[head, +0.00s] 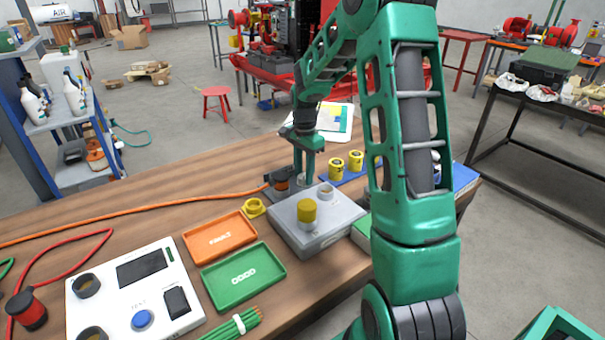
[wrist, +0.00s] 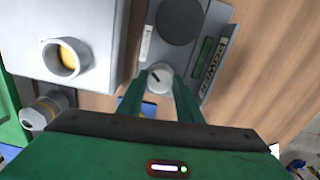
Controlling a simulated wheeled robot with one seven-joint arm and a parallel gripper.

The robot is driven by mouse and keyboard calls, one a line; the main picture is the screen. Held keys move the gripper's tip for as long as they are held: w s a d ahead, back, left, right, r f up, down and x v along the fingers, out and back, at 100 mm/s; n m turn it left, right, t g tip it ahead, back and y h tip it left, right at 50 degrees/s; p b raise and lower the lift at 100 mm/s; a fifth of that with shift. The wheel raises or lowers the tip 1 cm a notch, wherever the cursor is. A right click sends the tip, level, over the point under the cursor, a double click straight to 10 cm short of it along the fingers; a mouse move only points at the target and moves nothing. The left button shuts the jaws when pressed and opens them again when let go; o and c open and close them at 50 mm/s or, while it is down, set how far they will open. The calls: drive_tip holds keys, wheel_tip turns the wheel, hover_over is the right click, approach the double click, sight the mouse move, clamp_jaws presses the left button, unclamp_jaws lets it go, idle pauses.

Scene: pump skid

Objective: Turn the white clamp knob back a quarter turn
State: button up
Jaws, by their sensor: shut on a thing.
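The white clamp knob (wrist: 160,76) shows in the wrist view as a small round white cap with a dark mark on it. It sits at the near end of a grey fixture (wrist: 208,28) that carries a dark disc and a strip lettered POWER. My gripper (wrist: 161,88) has its two green fingers on either side of the knob and is shut on it. In the head view my gripper (head: 306,172) points down behind the grey box, and the knob is too hidden there to make out.
A grey box (head: 290,237) with a yellow cylinder (head: 307,213) stands just in front of my gripper. An orange cable (head: 130,215) runs left from a dark connector. Yellow parts (head: 336,165) stand behind to the right. Orange (head: 218,238) and green trays (head: 243,277) lie left.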

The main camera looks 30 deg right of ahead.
drive_tip(key=n, duration=0.4)
drive_tip(key=shift+w+r, duration=0.1)
drive_tip(key=shift+w, duration=0.1)
drive_tip(key=n, duration=0.4)
drive_tip(key=shift+n, duration=0.4)
drive_tip(key=n, duration=0.4)
drive_tip(key=shift+w+n, duration=0.1)
drive_tip(key=shift+n, duration=1.9)
drive_tip(key=o, duration=1)
drive_tip(key=shift+o, duration=0.2)
